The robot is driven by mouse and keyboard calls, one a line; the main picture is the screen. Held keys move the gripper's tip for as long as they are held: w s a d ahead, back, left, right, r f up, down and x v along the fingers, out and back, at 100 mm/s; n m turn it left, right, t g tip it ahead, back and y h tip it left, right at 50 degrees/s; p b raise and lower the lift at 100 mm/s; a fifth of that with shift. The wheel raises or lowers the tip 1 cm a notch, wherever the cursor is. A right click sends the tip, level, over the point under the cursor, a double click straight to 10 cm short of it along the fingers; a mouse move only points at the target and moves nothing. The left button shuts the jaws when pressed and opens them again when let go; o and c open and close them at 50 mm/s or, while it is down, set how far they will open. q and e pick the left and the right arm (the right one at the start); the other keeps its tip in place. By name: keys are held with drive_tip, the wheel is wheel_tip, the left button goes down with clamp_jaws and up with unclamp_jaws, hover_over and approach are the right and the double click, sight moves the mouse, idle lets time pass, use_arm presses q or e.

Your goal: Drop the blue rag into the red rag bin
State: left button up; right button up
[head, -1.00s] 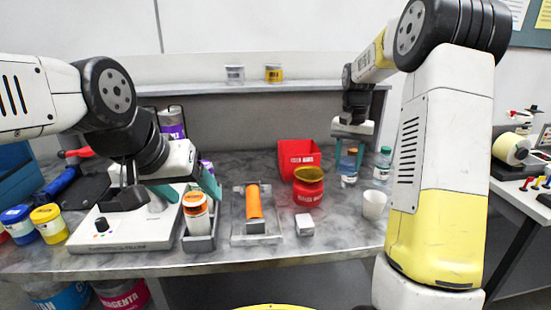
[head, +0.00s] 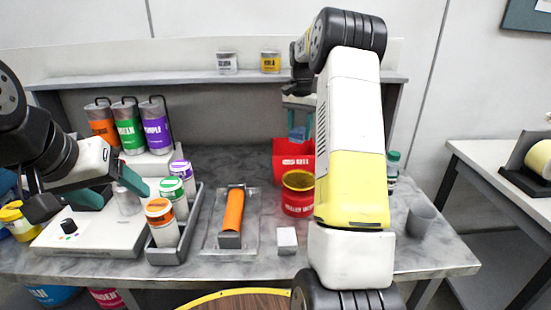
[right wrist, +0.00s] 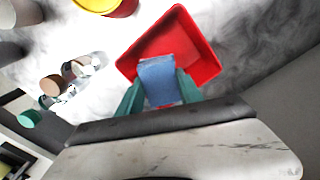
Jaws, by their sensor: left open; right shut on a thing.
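The blue rag (head: 298,133) hangs from my right gripper (head: 298,112), which is shut on it. The red rag bin (head: 291,169) stands at the back of the grey bench, with the rag above it in the head view. In the right wrist view the rag (right wrist: 159,82) is between the two green fingertips (right wrist: 158,92), in front of the open red bin (right wrist: 168,40). The bin's inside shows no other thing. My left gripper (head: 112,190) is open and empty over the white device at the left.
A red can with a yellow top (head: 298,195) stands just in front of the bin. A green-capped bottle (head: 393,168) and a grey cup (head: 420,219) are to the right. An orange roller (head: 233,211) and a tray of jars (head: 176,253) are to the left.

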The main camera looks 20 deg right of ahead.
sight(299, 140)
drive_tip(key=shift+f, duration=1.8)
drive_tip(key=o, duration=1.3)
drive_tip(key=shift+r, duration=3.9)
drive_tip(key=shift+s+r, duration=0.1)
